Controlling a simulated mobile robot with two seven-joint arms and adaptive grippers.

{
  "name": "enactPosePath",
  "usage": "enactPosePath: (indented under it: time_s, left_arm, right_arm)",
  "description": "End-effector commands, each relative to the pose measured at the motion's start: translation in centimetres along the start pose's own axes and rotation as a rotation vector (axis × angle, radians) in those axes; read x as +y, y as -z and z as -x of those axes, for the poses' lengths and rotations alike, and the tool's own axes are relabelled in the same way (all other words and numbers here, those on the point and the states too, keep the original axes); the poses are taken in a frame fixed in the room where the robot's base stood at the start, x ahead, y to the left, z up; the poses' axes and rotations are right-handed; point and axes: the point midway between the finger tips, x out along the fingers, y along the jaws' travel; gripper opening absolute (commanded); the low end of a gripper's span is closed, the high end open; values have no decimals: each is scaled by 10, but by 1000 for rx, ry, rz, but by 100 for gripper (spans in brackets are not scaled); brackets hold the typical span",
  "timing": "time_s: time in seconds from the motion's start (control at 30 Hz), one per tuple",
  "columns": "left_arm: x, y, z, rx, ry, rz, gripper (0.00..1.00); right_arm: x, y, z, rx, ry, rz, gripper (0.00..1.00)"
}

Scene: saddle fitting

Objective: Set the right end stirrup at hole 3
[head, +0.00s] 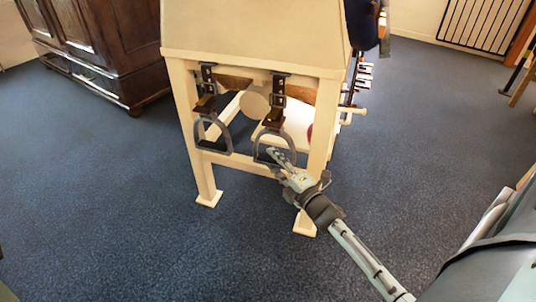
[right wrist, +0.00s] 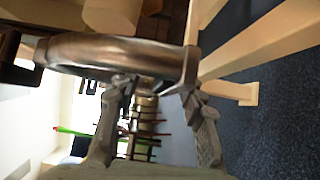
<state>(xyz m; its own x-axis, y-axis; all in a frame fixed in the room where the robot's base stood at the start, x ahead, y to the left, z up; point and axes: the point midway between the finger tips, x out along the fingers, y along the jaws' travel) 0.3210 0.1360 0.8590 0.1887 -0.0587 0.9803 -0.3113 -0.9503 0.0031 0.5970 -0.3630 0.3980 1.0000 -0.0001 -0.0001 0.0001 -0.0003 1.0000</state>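Two metal stirrups hang from dark straps at the near end of the pale wooden stand. The right end stirrup (head: 257,148) hangs from the right strap (head: 278,90); the left one (head: 229,140) hangs beside it. My right gripper (head: 282,163) is at the lower right of the right end stirrup. In the right wrist view the stirrup's metal bow (right wrist: 110,48) crosses just beyond the tips of my right gripper (right wrist: 156,88). Its two fingers stand apart; whether they touch the metal is unclear. My left gripper is not in view.
The stand's right front leg (head: 322,130) is close beside my right gripper, with a lower crossbar (head: 238,162) behind the stirrups. Pegs (head: 352,112) stick out on the stand's right side. A dark cabinet (head: 110,45) stands at the back left. The blue carpet in front is clear.

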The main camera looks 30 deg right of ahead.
Motion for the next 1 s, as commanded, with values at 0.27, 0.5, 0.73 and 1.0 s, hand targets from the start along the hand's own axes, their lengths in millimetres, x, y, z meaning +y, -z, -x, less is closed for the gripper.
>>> enactPosePath:
  time_s: [0.27, 0.5, 0.73, 1.0]
  left_arm:
    - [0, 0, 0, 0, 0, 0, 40]
    - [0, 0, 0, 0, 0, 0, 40]
    - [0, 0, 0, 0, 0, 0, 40]
    - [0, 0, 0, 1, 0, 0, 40]
  right_arm:
    - [0, 0, 57, 0, 2, 1, 40]
    - [1, 0, 76, 1, -2, 0, 40]
    - [1, 0, 77, 1, -2, 0, 40]
    - [0, 0, 76, 1, -1, 0, 40]
